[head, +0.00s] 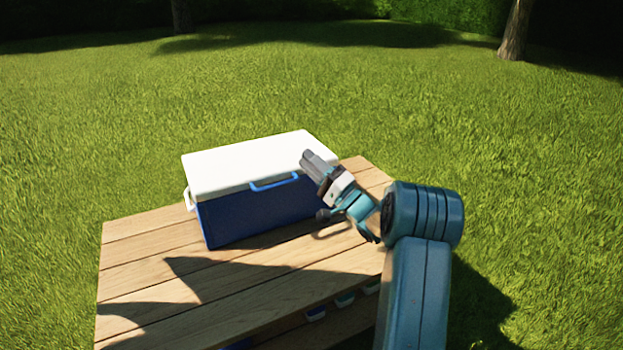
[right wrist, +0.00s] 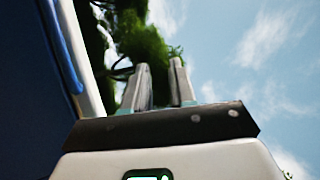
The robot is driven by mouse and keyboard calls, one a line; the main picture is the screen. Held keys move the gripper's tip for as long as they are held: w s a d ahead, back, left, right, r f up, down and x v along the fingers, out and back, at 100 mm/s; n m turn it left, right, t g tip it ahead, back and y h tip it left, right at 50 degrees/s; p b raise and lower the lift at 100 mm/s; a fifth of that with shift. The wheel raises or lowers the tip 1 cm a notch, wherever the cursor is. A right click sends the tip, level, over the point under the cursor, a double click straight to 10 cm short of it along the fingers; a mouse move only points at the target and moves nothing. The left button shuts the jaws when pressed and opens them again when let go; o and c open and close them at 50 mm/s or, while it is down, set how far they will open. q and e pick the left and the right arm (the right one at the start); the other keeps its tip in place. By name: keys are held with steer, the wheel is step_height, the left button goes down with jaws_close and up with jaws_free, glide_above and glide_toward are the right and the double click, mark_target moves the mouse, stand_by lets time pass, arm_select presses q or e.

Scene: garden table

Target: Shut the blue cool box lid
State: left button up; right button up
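The blue cool box (head: 235,218) stands on the wooden table, and its blue wall fills the left of the right wrist view (right wrist: 28,85). Its white lid (head: 250,163) lies flat over the top, with no gap that I can see. A blue handle (head: 274,184) runs along the front; it also shows in the right wrist view (right wrist: 62,45). My right gripper (head: 309,157) is at the box's front right, its fingers pointing up beside the lid edge. In the right wrist view its fingers (right wrist: 161,68) stand a little apart with nothing between them. My left gripper is out of view.
The wooden table (head: 215,281) is bare in front of the box and to its left. Some small blue and white things (head: 345,299) show below the table's front edge, too small to tell. Grass surrounds the table, with tree trunks (head: 515,30) far behind.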

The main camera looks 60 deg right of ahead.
step_height(320, 180, up, 7)
steer(key=p, duration=0.2)
steer(key=shift+f, duration=0.1)
stand_by(0.5)
